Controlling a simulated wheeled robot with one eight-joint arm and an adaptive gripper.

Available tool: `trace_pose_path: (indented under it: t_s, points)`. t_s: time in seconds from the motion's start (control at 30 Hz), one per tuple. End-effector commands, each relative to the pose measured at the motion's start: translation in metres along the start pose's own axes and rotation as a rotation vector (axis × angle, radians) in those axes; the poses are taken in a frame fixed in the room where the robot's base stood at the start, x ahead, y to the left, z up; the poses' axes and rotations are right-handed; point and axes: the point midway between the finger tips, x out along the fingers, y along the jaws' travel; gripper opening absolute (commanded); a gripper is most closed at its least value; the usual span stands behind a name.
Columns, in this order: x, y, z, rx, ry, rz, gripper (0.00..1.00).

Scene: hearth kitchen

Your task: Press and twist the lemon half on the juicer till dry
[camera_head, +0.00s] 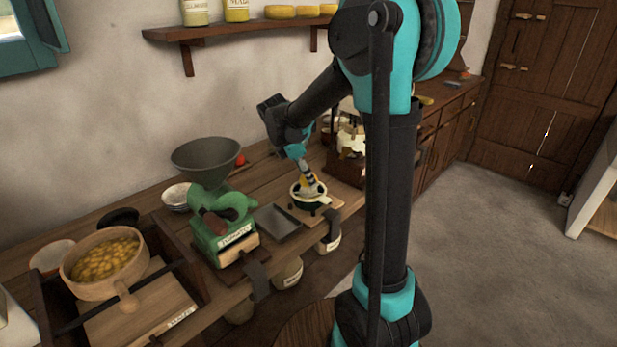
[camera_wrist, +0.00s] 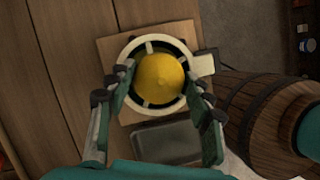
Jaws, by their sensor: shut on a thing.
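The juicer (camera_head: 312,201) is a round, pale-rimmed dish with a dark inside, standing on a small wooden board (camera_head: 335,212) on the counter. In the wrist view the juicer (camera_wrist: 186,101) has a short pale handle or spout at its right. The yellow lemon half (camera_wrist: 161,77) sits centred over the juicer, dome toward the camera; it hides the middle of the juicer. My gripper (camera_head: 307,184) points down over the juicer. In the wrist view my gripper (camera_wrist: 160,88) has its fingers on both sides of the lemon half, shut on it.
A grey metal tray (camera_head: 277,222) lies beside the board. A green grinder (camera_head: 222,225) with a wide hopper stands left of it, and a wooden bowl of yellow pieces (camera_head: 85,275) farther left. A wooden barrel (camera_wrist: 262,112) stands below the counter edge.

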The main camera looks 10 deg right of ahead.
Motion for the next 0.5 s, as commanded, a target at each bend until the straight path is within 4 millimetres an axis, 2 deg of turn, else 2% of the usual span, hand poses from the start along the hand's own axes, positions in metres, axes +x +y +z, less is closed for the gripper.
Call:
trace_pose_path:
  t_s: [0.3, 0.5]
  points:
    - [0.0042, -0.0004, -0.0014, -0.371, 0.000, 0.156, 0.00]
    - [0.0052, 0.0011, -0.0027, -0.458, 0.002, 0.191, 0.00]
